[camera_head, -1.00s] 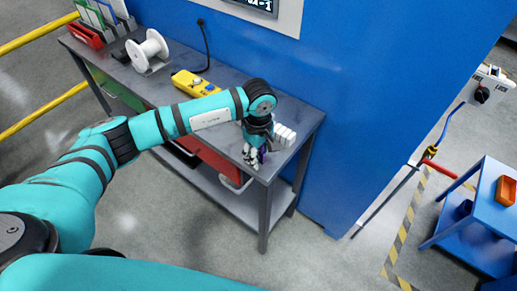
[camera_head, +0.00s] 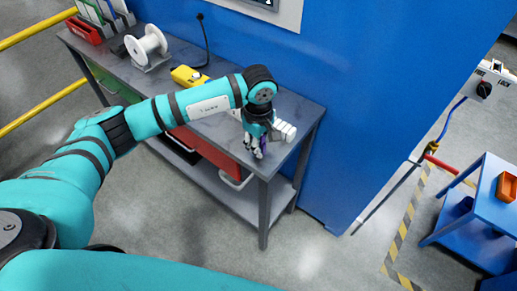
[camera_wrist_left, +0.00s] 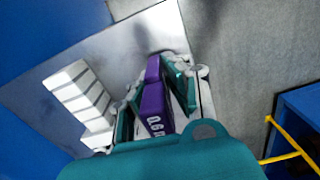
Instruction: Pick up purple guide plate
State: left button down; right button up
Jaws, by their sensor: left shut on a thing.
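The purple guide plate (camera_wrist_left: 154,97) is between the fingers of my left gripper (camera_wrist_left: 160,85) in the left wrist view, with pale lettering on its face. My left gripper is shut on it. In the head view my left gripper (camera_head: 256,150) points down over the right end of the grey workbench (camera_head: 210,128), and only a small purple patch of the plate shows between the fingers. I cannot tell whether the plate still touches the bench top. My right gripper is not in view.
A white slotted block (camera_head: 284,130) stands right beside my left gripper, and it also shows in the left wrist view (camera_wrist_left: 80,98). A yellow control box (camera_head: 188,77) and a white spool (camera_head: 147,47) sit farther left. A blue wall (camera_head: 350,80) rises behind.

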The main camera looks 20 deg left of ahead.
pick_arm(q)
jog(key=shift+w+r+b, duration=0.1)
jog(key=shift+r+b, duration=0.3)
jog(key=shift+r, duration=0.3)
jog(key=s+a+r+b, duration=0.1)
jog(key=s+a+b, duration=0.1)
jog(key=s, duration=0.5)
jog(key=s+a+b, duration=0.2)
jog(key=s+a, duration=0.1)
jog(key=s, duration=0.5)
jog(key=shift+s+r, duration=0.25)
jog(key=shift+r, duration=0.15)
